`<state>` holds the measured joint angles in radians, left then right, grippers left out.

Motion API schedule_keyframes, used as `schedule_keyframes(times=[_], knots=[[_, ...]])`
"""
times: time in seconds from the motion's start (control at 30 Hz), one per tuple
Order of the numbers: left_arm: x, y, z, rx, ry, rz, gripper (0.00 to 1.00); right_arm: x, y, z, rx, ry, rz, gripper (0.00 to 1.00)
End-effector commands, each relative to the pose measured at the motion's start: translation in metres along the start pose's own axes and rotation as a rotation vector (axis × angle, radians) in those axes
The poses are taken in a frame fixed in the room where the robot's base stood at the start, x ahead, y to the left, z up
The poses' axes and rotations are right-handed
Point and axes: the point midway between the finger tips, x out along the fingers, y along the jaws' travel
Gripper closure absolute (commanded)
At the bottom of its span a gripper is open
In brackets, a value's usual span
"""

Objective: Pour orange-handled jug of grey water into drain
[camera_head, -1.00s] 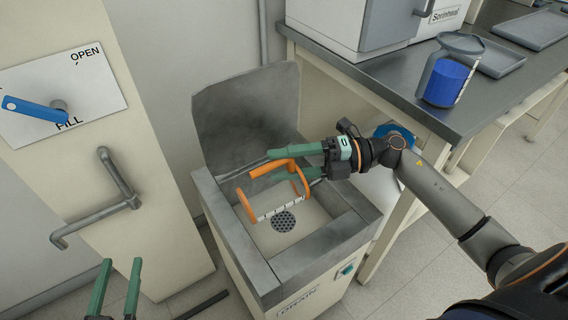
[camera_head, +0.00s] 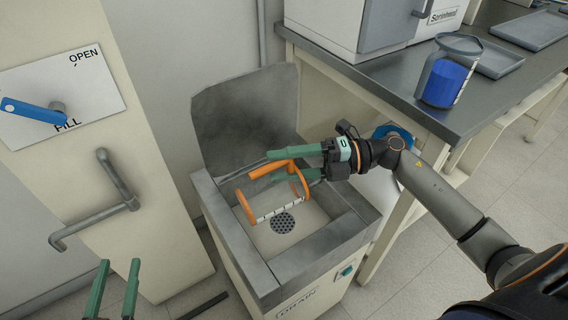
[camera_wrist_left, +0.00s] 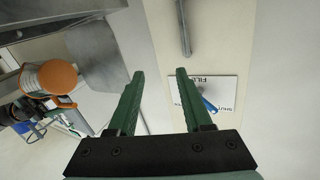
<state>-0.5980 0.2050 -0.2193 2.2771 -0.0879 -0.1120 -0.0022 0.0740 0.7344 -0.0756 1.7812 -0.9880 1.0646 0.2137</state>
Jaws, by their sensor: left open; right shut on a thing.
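The orange-handled jug (camera_head: 246,208) is clear, with orange trim and a marked scale strip. It lies tipped on its side above the drain basin (camera_head: 238,253), over the round drain grate (camera_head: 283,222). I cannot make out any grey water in it. My right gripper (camera_head: 270,166) is shut on the jug's orange handle (camera_head: 272,170). My left gripper (camera_head: 117,268) is open and empty at the lower left, and its two green fingers also show in the left wrist view (camera_wrist_left: 158,76). An orange round end shows beside my right arm there, probably the jug.
A panel marked OPEN and FILL (camera_head: 62,95) with a blue lever (camera_head: 35,110) and a bent grey pipe (camera_head: 100,215) stand left of the basin. The basin's back splash (camera_head: 245,115) stands upright.

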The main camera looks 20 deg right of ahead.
Motion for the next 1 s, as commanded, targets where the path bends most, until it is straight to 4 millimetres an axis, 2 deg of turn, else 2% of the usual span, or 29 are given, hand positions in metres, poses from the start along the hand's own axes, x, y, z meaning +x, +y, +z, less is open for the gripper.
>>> schedule_keyframes(times=[0.23, 0.8, 1.0], knots=[[-0.001, 0.0, -0.003, 0.01, 0.024, 0.001, 0.5, -0.001, 0.0, 0.001, 0.005, -0.001, 0.013, 1.0], [0.0, -0.003, -0.042, 0.051, 0.167, 0.0, 0.5, -0.005, 0.0, 0.002, 0.02, 0.0, 0.046, 1.0], [-0.001, -0.003, -0.049, 0.062, 0.198, 0.001, 0.5, -0.006, 0.001, 0.003, 0.025, 0.0, 0.058, 1.0]])
